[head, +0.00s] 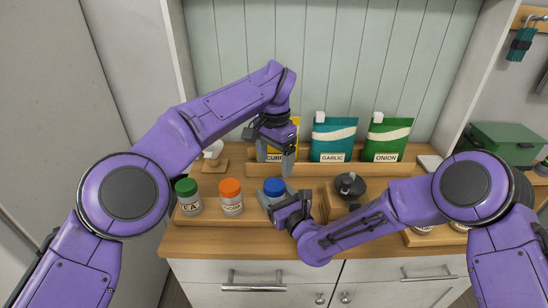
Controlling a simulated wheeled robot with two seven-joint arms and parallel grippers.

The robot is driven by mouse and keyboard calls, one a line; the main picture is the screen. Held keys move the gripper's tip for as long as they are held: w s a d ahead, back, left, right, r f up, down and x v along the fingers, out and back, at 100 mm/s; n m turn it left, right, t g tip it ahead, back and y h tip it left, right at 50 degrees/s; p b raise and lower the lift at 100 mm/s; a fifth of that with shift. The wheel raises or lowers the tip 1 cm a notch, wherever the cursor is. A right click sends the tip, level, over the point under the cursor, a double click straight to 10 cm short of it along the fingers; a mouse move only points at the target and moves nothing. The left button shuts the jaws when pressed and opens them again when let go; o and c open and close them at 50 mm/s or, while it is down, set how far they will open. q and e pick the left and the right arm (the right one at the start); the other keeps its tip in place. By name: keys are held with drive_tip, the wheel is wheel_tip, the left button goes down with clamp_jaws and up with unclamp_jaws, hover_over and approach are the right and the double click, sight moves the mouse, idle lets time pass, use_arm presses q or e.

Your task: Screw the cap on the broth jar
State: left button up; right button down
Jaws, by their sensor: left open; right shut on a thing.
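A jar with a blue cap (274,186) stands in the middle of the wooden counter. My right gripper (277,199) is shut on the jar's body below the cap, coming in from the front right. It hides the jar's label, so I cannot read whether it says broth. The cap sits on top of the jar; how tightly it is seated cannot be told. My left gripper (274,160) is open, pointing down above and slightly behind the blue cap, apart from it, with nothing between its fingers.
A green-capped jar (188,205) and an orange-capped jar (231,204) stand on a tray to the left. A dark round object (350,185) is to the right. Curry, garlic (333,137) and onion (386,138) packets line the back. A green box (502,144) is far right.

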sight(275, 185)
use_arm(q)
wheel_tip(275, 185, down, 8)
drive_tip(key=shift+r, duration=0.2)
drive_tip(key=shift+c, duration=0.3)
drive_tip(key=c, duration=1)
drive_tip(key=m, duration=0.6)
drive_tip(key=shift+m, duration=0.3)
drive_tip(key=shift+s, duration=0.1)
drive_tip(key=shift+c, duration=0.2)
drive_tip(key=o, duration=1.2)
drive_tip(key=shift+c, duration=0.2)
